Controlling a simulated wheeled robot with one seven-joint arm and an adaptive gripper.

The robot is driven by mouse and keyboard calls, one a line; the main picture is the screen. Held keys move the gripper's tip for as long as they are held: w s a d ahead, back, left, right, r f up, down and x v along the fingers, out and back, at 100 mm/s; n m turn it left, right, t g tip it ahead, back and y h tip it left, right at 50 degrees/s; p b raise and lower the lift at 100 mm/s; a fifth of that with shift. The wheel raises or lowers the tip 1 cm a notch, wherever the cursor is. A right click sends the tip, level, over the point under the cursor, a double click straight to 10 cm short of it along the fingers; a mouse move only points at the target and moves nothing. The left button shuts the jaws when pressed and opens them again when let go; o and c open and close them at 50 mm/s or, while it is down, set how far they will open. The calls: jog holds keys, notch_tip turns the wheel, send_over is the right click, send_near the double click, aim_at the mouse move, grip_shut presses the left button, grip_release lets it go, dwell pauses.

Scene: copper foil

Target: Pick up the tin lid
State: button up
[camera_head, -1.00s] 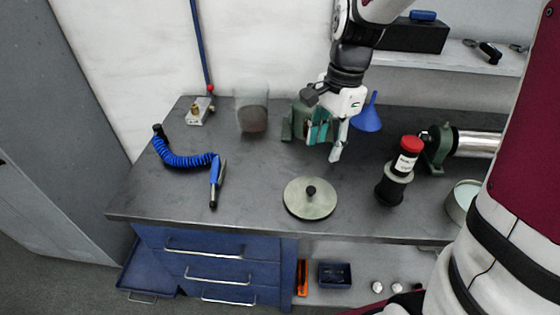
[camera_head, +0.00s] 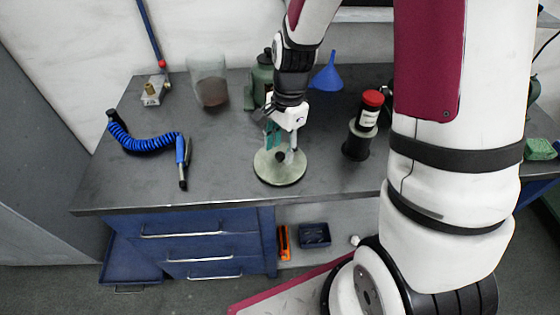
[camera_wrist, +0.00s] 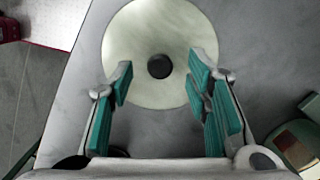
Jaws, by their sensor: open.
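The tin lid is a pale round disc (camera_head: 272,175) with a small black knob (camera_head: 280,157) at its centre. It lies flat on the dark bench near the front edge. In the wrist view the lid (camera_wrist: 170,30) lies beyond my fingertips, with the knob (camera_wrist: 160,66) between the lines of the two fingers. My gripper (camera_head: 281,140) points down over the back part of the lid. In the wrist view my gripper (camera_wrist: 160,82) is open with green pads apart and nothing between them. Whether the fingertips touch the lid cannot be told.
A blue coiled hose (camera_head: 145,142) with an air gun lies left on the bench (camera_head: 225,180). A clear container (camera_head: 209,88), a green object (camera_head: 262,78) and a blue funnel (camera_head: 327,74) stand behind.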

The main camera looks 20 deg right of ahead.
jog(key=shift+a+f, duration=0.1)
jog(key=shift+f, duration=0.8)
grip_shut()
jog(key=shift+r, duration=0.1)
